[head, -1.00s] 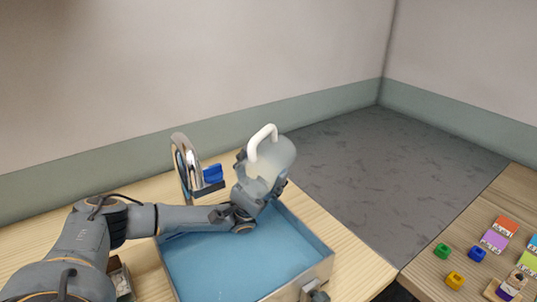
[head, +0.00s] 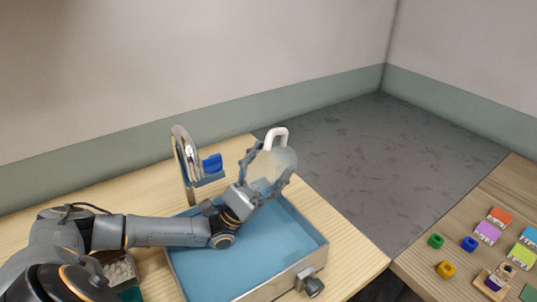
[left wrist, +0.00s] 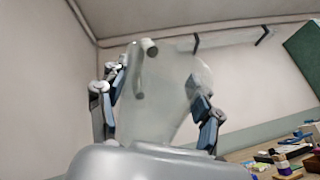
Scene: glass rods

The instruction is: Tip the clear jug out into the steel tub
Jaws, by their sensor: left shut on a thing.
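The clear jug (head: 277,163), with a white handle, is held above the far right part of the steel tub. It also shows between the fingers in the left wrist view (left wrist: 160,100). My left gripper (head: 268,172) is shut on the jug, one finger on each side of it. The jug is tilted. I cannot tell whether anything is in it or flowing out. The steel tub (head: 318,262) has a blue inside and stands on the wooden counter. My right gripper is not in view.
A chrome tap (head: 183,150) stands at the tub's back left, with a blue item (head: 212,163) beside it. A valve knob (head: 313,286) sticks out from the tub's front. A second table (head: 425,255) at right holds several coloured blocks.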

